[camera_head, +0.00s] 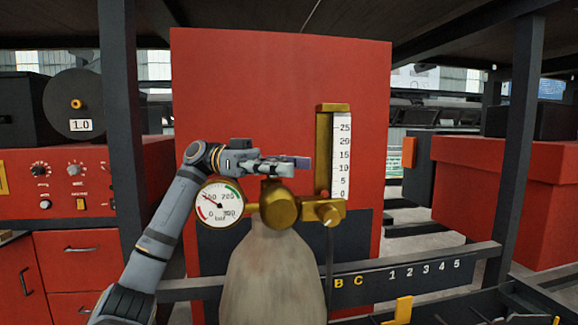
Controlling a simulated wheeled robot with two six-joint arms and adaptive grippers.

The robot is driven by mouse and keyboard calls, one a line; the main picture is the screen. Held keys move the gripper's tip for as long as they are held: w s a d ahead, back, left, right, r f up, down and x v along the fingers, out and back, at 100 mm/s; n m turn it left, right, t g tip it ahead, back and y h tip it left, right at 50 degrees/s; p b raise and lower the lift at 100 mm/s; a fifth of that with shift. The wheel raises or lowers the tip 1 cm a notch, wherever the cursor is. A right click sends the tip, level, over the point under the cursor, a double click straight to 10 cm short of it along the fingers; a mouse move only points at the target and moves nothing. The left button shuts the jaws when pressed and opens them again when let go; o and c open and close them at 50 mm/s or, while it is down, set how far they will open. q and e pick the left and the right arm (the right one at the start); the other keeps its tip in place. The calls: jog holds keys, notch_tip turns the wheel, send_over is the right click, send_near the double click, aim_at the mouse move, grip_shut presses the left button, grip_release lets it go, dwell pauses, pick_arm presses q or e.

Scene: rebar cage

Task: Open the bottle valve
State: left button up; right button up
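A grey gas bottle (275,275) stands upright in the middle, with brass valve fittings (280,208) on top. A round pressure gauge (219,203) marked "bar" is on their left. A brass flow meter (334,150) with a white scale from 0 to 25 rises on their right, with a small brass knob (328,214) below it. My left gripper (290,164) reaches in from the left and lies sideways just above the brass fittings. Contact with the fittings is unclear. Its finger gap cannot be made out. My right gripper is out of view.
A tall red panel (280,75) stands behind the bottle. A red machine (70,180) with knobs and drawers is at left, and a red box (510,180) at right. Dark posts (120,130) and a lettered rail (420,268) frame the bottle. A yellow bracket (403,309) sits at lower right.

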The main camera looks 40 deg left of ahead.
pick_arm(q)
jog(key=c, duration=0.4)
jog(key=shift+c, duration=0.4)
jog(key=shift+w+d+r, duration=0.1)
jog(key=shift+d+r, duration=0.05)
jog(key=shift+c, duration=0.9)
